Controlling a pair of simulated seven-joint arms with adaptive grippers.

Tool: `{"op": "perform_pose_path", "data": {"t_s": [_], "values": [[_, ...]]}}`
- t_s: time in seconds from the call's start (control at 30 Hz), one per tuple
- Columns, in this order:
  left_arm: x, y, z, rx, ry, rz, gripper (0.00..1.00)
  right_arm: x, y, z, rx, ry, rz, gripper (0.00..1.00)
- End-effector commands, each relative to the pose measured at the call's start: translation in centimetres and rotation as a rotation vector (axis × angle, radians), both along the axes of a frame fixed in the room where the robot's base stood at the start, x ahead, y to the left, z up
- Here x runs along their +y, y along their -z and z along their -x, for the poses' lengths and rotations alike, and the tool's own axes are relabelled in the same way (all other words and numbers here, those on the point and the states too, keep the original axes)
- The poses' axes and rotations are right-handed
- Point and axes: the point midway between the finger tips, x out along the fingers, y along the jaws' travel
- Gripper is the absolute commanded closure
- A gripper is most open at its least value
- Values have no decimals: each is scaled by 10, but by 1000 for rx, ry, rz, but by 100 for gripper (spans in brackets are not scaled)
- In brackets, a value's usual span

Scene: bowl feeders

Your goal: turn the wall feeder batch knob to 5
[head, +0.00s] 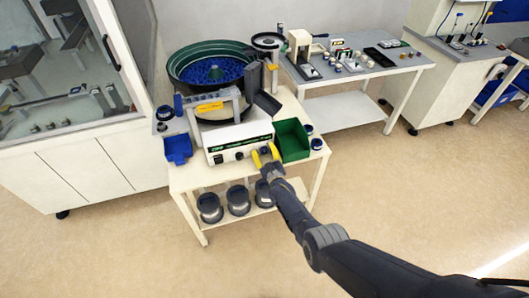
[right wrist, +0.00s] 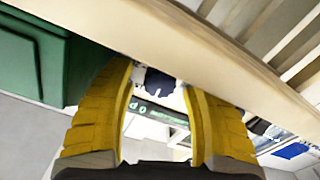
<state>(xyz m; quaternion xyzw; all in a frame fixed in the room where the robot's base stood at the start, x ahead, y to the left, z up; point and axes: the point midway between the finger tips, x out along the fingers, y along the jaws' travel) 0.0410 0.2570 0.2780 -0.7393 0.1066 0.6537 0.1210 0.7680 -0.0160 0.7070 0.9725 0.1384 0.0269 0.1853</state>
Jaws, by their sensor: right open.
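The bowl feeder's white control box (head: 238,143) stands at the front of the cream table, with a green label strip and dark knobs on its front face. One knob (head: 219,158) shows at the left of the face and another (head: 239,155) near its middle. My right gripper (head: 265,155) is open at the right end of this face, its yellow fingers covering part of it. In the right wrist view, its fingers stand apart around a dark part (right wrist: 160,82) on the white panel, which seems to be a knob. I cannot tell whether they touch it. The numbers are unreadable. My left gripper is out of view.
A green bin (head: 291,140) stands just right of the control box and a blue bin (head: 178,149) to its left. The bowl (head: 210,52) with blue parts is behind. The table's front edge (right wrist: 200,45) runs close to the right fingers. Several dark-rimmed containers sit below.

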Motion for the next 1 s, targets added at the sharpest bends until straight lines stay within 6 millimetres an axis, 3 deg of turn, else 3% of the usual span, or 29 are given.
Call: {"op": "perform_pose_path", "data": {"t_s": [0.47,1.0], "values": [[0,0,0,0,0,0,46,-7,2,23,1,0,1,46],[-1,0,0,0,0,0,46,-24,1,84,0,0,0,46]]}}
